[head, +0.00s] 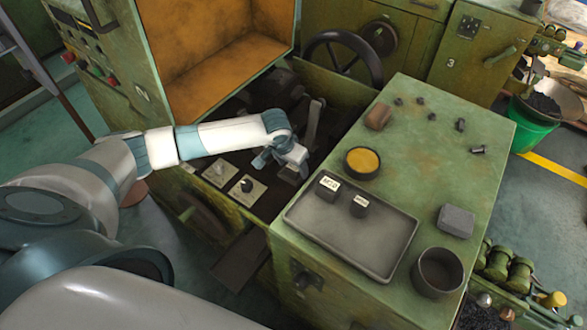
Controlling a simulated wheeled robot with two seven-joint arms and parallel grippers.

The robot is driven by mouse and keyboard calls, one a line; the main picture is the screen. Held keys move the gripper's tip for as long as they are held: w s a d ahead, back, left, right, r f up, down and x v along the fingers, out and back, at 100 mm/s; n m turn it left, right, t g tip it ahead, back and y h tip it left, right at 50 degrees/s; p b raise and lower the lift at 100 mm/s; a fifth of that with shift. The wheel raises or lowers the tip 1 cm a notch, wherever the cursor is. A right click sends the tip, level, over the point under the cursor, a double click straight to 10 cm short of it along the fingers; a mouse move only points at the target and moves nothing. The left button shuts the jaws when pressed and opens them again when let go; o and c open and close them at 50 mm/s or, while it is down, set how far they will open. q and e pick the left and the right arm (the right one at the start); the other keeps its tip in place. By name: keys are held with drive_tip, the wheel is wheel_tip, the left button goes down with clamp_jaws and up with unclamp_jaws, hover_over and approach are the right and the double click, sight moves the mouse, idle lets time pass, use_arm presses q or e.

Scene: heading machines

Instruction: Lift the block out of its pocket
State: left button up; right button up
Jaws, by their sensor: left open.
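My left gripper (279,158) reaches in from the left over the open recess of the green machine (375,175). It is open, with its fingers pointing down among dark machine parts. A greyish piece (292,172) shows right by the fingers; I cannot tell whether it is the block or part of the machine. The pocket is not clearly visible; the gripper and shadow hide that spot. Two dark labelled blocks, one (327,188) left and one (360,206) right, stand apart on the grey tray (350,244) to the right of the gripper. My right gripper is not in view.
Two light plates (219,173) lie left of the gripper, one with a dark knob (247,186). An upright lever (314,120) and a handwheel (343,58) stand behind. The machine top holds a yellow-filled dish (362,161), a grey block (456,221) and a dark cup (437,271).

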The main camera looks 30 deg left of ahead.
sight(293, 168)
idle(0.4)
use_arm(q)
clamp_jaws()
drive_tip(key=shift+w+r, duration=0.1)
drive_tip(key=shift+r, duration=0.05)
wheel_tip(293, 168, up, 10)
drive_tip(key=b, duration=0.3)
idle(0.4)
idle(0.3)
